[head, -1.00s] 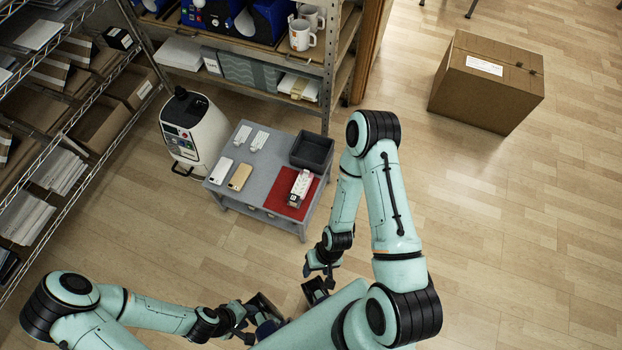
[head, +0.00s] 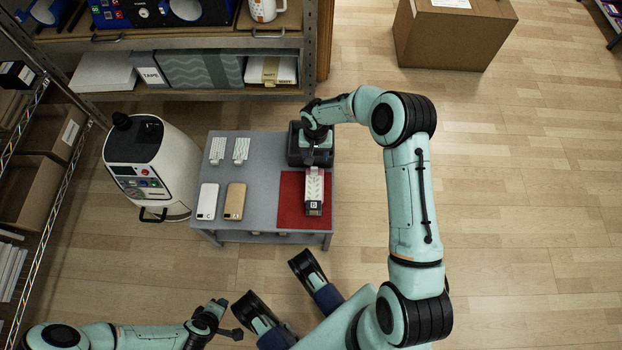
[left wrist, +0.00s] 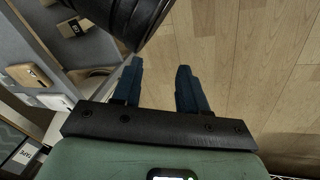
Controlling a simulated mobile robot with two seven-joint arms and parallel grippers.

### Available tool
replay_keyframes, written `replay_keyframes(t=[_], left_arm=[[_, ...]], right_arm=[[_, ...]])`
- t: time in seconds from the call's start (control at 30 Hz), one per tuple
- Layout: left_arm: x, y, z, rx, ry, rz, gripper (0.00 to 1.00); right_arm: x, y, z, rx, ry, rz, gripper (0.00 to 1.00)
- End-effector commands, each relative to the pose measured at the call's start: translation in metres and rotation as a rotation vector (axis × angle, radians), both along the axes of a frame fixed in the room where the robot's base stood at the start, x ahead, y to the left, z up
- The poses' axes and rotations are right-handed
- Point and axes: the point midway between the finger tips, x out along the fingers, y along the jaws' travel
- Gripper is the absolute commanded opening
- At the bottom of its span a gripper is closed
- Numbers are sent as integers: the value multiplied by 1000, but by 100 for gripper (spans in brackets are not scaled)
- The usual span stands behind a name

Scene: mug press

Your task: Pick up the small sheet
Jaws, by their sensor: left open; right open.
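Two small white patterned sheets, left (head: 217,150) and right (head: 240,150), lie side by side at the back left of the grey table (head: 262,160). I cannot tell which is the small sheet. Another white patterned piece (head: 314,186) with a dark label lies on the red mat (head: 290,196). My right gripper (head: 311,156) is low over the dark tray (head: 293,150) at the table's back right, open; its fingertips are mostly hidden. My left gripper (head: 224,319) is in front of the table, open and empty, also in the left wrist view (left wrist: 158,90).
A white phone-like piece (head: 208,201) and a tan one (head: 235,201) lie at the table's front left. A white machine (head: 165,170) stands left of the table. A shelf (head: 215,92) is behind. The floor to the right is clear up to a cardboard box (head: 450,35).

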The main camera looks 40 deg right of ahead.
Motion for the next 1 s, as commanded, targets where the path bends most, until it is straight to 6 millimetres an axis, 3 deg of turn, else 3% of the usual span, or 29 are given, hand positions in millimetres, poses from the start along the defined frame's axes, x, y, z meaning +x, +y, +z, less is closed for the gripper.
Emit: replay_keyframes(t=[0.1, 0.37, 0.7, 1.0], left_arm=[[-13, 2, -14, -2, 44, 3, 43], [-26, 3, -24, -6, 88, 5, 43], [-59, 8, -51, -11, 198, 13, 43], [-63, 9, -52, -12, 211, 14, 43]], right_arm=[[-1, 1, -27, 3, 3, -1, 57], [0, 1, -48, 3, 0, 0, 57], [2, 1, -94, 4, 2, 1, 57], [2, 1, -97, 2, -1, 1, 57]])
